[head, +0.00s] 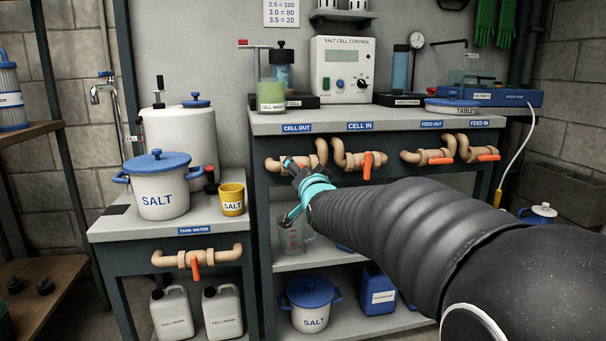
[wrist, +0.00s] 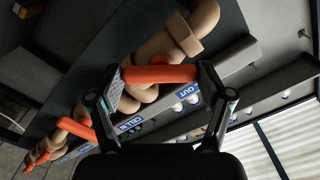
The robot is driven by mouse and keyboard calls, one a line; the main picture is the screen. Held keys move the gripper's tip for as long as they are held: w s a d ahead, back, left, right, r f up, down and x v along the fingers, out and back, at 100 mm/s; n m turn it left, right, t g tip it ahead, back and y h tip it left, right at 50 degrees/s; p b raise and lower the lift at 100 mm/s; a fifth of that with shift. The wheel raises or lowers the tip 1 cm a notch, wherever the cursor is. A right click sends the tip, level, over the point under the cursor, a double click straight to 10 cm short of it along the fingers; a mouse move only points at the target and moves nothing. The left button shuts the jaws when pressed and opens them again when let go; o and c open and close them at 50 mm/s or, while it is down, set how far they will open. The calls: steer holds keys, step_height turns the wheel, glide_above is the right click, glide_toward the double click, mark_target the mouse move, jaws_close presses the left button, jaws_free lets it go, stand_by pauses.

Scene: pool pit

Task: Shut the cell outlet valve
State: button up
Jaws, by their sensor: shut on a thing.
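The cell outlet valve sits on a tan pipe (head: 275,165) under the blue "CELL OUT" label (head: 297,128). Its orange handle (wrist: 158,74) lies between the two fingers of my gripper (wrist: 165,88) in the wrist view, with a finger at each end of it. In the head view my gripper (head: 296,168) is at this valve and covers most of the handle. The tan pipe (wrist: 165,55) also shows behind the handle in the wrist view, running diagonally. The handle's exact angle to the pipe is hard to tell.
The "CELL IN" valve handle (head: 367,165) hangs down just to the right. The "FEED OUT" (head: 440,160) and "FEED IN" (head: 489,157) handles lie along their pipes. A "TANK WATER" valve (head: 195,262) is lower left. Clear beakers (head: 290,240) stand on the shelf below my gripper.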

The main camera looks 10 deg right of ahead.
steer(key=shift+m, duration=5)
steer(key=o, duration=1.1)
steer(key=shift+a, duration=0.1)
steer(key=s, duration=1.2)
